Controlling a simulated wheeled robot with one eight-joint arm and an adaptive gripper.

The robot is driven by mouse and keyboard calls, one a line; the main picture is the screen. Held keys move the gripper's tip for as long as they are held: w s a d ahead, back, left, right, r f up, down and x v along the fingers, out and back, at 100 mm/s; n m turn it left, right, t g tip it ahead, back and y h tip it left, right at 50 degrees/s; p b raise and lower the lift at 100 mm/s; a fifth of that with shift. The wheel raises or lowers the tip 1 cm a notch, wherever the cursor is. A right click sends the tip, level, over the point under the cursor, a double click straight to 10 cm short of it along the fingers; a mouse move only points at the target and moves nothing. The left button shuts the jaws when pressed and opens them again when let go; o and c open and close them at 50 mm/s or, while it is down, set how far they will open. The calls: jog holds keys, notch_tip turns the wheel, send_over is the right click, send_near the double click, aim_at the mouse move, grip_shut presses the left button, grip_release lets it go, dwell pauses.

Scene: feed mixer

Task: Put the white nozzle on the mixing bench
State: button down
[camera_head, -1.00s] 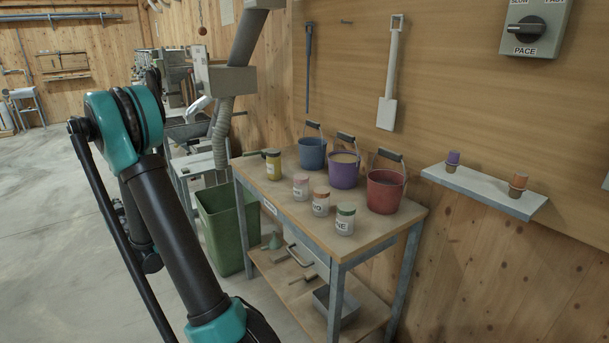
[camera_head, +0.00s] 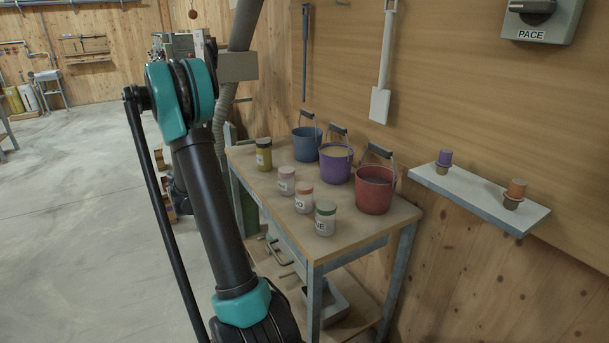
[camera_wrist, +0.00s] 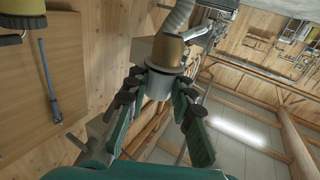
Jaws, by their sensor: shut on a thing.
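The mixing bench (camera_head: 378,228) is a wooden-topped table with grey legs, right of centre in the head view. My gripper (camera_wrist: 160,88) shows only in the wrist view. Its green and black fingers are closed on a pale cylindrical piece, which looks like the white nozzle (camera_wrist: 158,88). A brown rounded part shows just above the pale piece; I cannot tell if it belongs to it. In the head view my arm stands left of the bench, and both gripper and nozzle are out of sight.
On the bench stand a blue bucket (camera_head: 307,147), a purple bucket (camera_head: 336,166), a red bucket (camera_head: 373,192) and several labelled jars (camera_head: 326,219). Bare top shows at the front right corner. A wall shelf (camera_head: 480,197) holds two small capped items. Open floor (camera_head: 90,230) lies left.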

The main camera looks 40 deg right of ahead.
jog(key=s+d+r+m+g+h, duration=0.3)
jog(key=s+d+r+m+g, duration=0.2)
jog(key=s+d+g, duration=0.45)
jog(key=s+d+r+m+g+h, duration=0.3)
jog(key=s+d+r+m+g, duration=0.25)
jog(key=d, duration=0.65)
jog(key=shift+n+t, duration=0.25)
jog(key=shift+t, duration=0.35)
jog(key=f, duration=0.6)
jog(key=s+f, duration=0.1)
jog(key=f, duration=0.5)
jog(key=s+f, duration=0.1)
jog(key=f, duration=0.6)
jog(key=shift+f, duration=0.15)
jog(key=c, duration=1.3)
grip_release()
jog(key=shift+w, duration=0.1)
